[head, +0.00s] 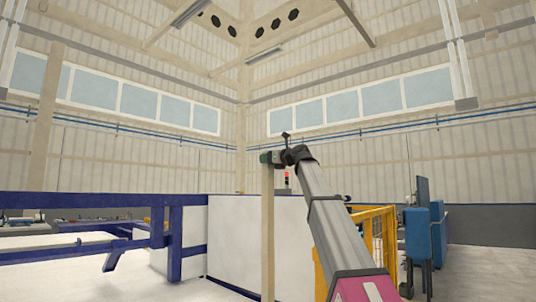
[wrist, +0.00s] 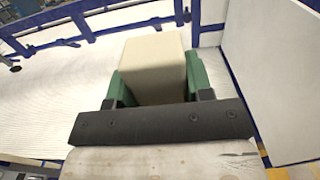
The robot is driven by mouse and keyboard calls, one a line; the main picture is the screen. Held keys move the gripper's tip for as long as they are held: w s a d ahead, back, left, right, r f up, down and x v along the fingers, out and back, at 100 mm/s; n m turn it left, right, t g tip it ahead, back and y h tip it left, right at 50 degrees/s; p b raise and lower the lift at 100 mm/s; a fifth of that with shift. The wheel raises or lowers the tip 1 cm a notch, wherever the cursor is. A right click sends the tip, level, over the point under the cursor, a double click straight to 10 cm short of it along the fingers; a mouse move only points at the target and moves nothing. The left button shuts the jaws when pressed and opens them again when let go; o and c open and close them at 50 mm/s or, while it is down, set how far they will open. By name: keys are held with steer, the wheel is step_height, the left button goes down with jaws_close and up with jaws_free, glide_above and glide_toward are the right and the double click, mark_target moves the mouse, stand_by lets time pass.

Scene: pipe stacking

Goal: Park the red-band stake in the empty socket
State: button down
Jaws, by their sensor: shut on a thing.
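My gripper (head: 270,158) is raised in the middle of the head view, its green fingers closed around the upper end of a long beige stake (head: 267,235). The stake hangs upright, and its lower end runs out of the bottom of the head view. In the wrist view the stake's pale squared end (wrist: 155,62) sits between the two green fingers of my gripper (wrist: 157,82). No red band shows on the visible part of the stake. No socket can be made out in either view.
A large white panel (head: 235,240) stands behind the stake. A blue frame (head: 90,205) is at the left, also seen in the wrist view (wrist: 95,22). A yellow guard (head: 375,235) and blue equipment (head: 417,235) stand at the right. Pale floor is open at far right.

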glide_above(271, 194)
steer(key=x, duration=0.2)
steer(key=shift+d+f, duration=0.15)
steer(key=shift+f, duration=7.35)
